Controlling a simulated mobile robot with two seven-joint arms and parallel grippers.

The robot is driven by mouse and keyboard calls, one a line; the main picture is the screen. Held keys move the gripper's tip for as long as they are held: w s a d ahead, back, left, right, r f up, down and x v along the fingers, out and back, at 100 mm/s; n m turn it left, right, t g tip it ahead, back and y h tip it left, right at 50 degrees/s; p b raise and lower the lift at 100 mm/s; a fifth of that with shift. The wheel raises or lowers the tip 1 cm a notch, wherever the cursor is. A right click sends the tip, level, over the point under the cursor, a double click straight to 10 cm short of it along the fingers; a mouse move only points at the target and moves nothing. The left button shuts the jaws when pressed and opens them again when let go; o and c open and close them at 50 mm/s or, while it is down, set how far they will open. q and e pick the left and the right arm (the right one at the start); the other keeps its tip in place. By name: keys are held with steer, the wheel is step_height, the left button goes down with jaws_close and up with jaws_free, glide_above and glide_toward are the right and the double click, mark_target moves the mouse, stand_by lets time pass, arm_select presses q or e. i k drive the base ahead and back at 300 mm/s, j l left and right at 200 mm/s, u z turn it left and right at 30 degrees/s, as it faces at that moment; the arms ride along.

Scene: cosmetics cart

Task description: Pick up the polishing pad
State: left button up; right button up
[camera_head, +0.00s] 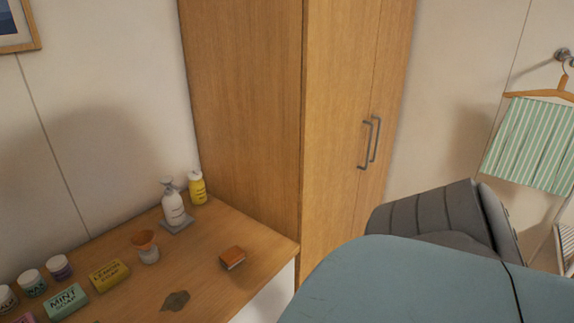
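A small orange-brown block (232,257), which looks like the polishing pad, lies on the wooden cart top (215,285) near its right edge. Nothing touches it, and bare wood surrounds it. A flat dark grey-green piece (175,301) lies nearer the front; I cannot tell what it is. Neither of my grippers is in view.
Left of the block are a small jar with an orange top (147,247), a yellow soap box (109,275) and a mint soap box (66,302). A white pump bottle (173,204) and yellow bottle (197,188) stand behind. A tall wooden cabinet (300,120) adjoins. A teal surface (420,285) fills the lower right.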

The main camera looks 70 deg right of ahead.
mark_target(233, 256)
steer(key=z, duration=1.6)
